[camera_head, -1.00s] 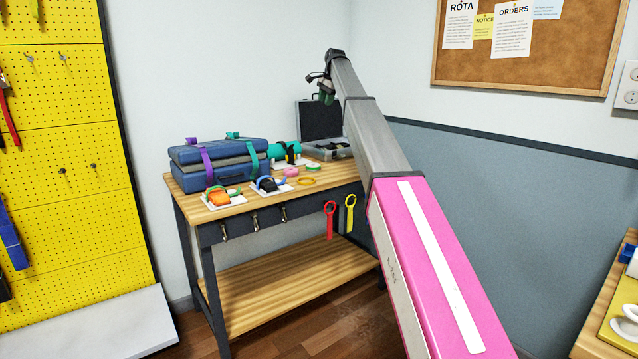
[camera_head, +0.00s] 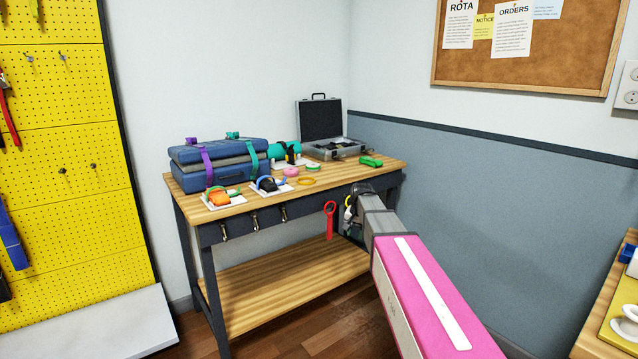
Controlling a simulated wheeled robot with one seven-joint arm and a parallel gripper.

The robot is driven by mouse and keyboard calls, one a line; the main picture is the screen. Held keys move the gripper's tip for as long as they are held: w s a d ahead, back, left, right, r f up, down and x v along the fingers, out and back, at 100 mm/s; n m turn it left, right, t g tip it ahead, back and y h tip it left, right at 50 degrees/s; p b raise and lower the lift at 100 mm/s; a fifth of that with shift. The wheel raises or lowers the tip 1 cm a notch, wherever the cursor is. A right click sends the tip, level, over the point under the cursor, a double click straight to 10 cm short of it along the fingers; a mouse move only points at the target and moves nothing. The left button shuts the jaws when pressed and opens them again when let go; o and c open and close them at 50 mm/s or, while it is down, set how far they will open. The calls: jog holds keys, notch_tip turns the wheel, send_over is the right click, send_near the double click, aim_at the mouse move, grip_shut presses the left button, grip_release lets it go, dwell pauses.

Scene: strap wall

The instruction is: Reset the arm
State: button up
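My pink and grey arm reaches in from the bottom right toward the front right corner of the wooden workbench (camera_head: 330,262). My gripper (camera_head: 352,203) is at the far end of the arm, low in front of the bench's front edge. Its fingers are small and mostly hidden by the wrist, so I cannot tell whether they are open or shut. A red strap (camera_head: 330,220) hangs a little to the left.
A yellow pegboard (camera_head: 70,150) stands at left. Another table (camera_head: 600,330) is at the right edge. Floor between is clear.

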jog(key=s+d+f+n, duration=0.1)
jog(key=s+f, duration=0.3)
jog(key=s, duration=0.5)
jog(key=s+d+f+n+g, duration=0.1)
jog(key=s+d+f, duration=0.1)
jog(key=s+f, duration=0.3)
jog(key=s+d+f+n, duration=0.1)
jog(key=s+f, duration=0.4)
jog(key=s, duration=0.8)
jog(key=shift+s+d+n+h, duration=0.35)
jog(key=shift+d+n+h, duration=0.05)
jog(key=shift+n, duration=0.2)
